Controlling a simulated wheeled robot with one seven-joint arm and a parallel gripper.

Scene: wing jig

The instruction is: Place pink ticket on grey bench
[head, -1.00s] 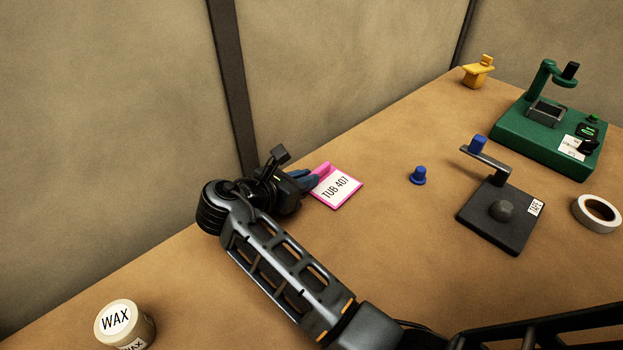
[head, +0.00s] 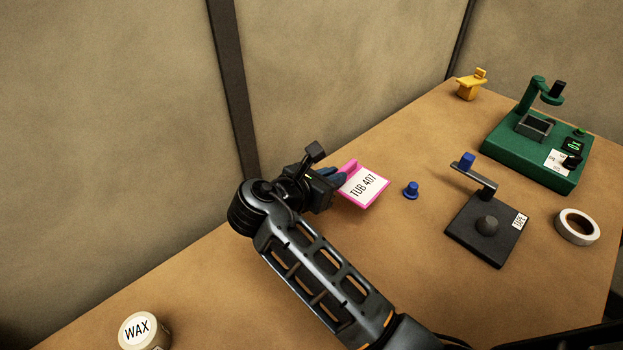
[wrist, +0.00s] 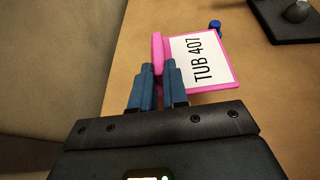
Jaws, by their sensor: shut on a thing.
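The pink ticket (head: 363,187) has a white label reading "TUB 407". My gripper (head: 340,176) is shut on its upper left edge. In the wrist view the blue fingers of my gripper (wrist: 159,80) close on the pink tab of the pink ticket (wrist: 205,65), and the labelled part extends to the right. The ticket appears to be held over the brown table top; I cannot tell how high it is. No grey bench can be made out in either view.
A blue knob (head: 411,190) stands just right of the ticket. Further right are a dark tape fixture (head: 482,240), a white tape roll (head: 577,227), a green machine (head: 520,146) and a yellow piece (head: 468,88). A WAX tub (head: 143,331) sits lower left. A wall (head: 120,120) runs behind.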

